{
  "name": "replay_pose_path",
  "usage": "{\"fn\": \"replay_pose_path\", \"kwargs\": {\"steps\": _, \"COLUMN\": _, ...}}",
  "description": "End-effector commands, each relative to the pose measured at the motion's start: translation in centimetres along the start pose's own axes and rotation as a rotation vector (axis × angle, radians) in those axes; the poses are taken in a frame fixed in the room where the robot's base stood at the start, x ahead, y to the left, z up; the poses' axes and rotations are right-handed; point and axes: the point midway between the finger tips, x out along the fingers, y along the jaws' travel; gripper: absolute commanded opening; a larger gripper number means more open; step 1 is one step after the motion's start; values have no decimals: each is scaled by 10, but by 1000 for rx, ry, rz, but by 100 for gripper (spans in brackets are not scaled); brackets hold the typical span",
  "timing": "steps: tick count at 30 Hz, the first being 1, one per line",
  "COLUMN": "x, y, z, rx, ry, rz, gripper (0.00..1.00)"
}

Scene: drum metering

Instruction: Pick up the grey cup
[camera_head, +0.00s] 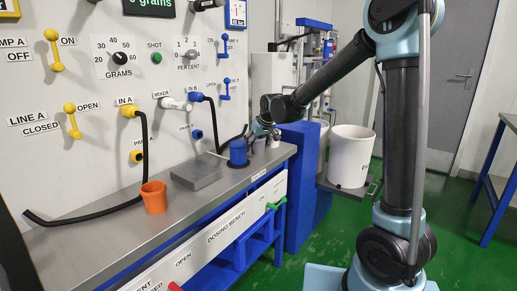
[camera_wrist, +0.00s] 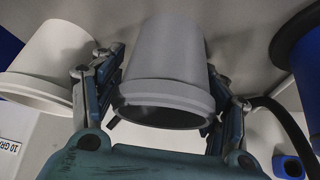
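The grey cup (camera_wrist: 165,65) is in the middle of the wrist view, between the two fingers of my gripper (camera_wrist: 165,75). A narrow gap shows between the left finger and the cup; the right finger is very close to its side. My gripper is open around the cup. In the head view my gripper (camera_head: 260,130) is at the far end of the steel bench, behind the blue cup (camera_head: 238,153). The grey cup is mostly or wholly hidden there by my gripper.
A white cup (camera_wrist: 50,62) stands close left of my gripper and the blue cup (camera_wrist: 303,65) to the right. On the bench (camera_head: 95,240) are an orange cup (camera_head: 154,198), a flat grey plate (camera_head: 196,171) and black hoses. The control panel (camera_head: 90,90) rises behind.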

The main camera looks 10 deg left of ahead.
Motion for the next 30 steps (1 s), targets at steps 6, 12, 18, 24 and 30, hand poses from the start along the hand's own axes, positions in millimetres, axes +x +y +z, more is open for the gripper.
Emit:
{"fn": "replay_pose_path", "kwargs": {"steps": 6, "x": 0, "y": 0, "z": 0, "rx": 0, "ry": 0, "rz": 0, "gripper": 25}}
{"fn": "replay_pose_path", "kwargs": {"steps": 12, "x": 0, "y": 0, "z": 0, "rx": 0, "ry": 0, "rz": 0, "gripper": 25}}
{"fn": "replay_pose_path", "kwargs": {"steps": 18, "x": -5, "y": 0, "z": -3, "rx": 0, "ry": 0, "rz": 0, "gripper": 25}}
{"fn": "replay_pose_path", "kwargs": {"steps": 24, "x": -28, "y": 0, "z": -17, "rx": 0, "ry": 0, "rz": 0, "gripper": 24}}
{"fn": "replay_pose_path", "kwargs": {"steps": 30, "x": -57, "y": 0, "z": -36, "rx": 0, "ry": 0, "rz": 0, "gripper": 24}}
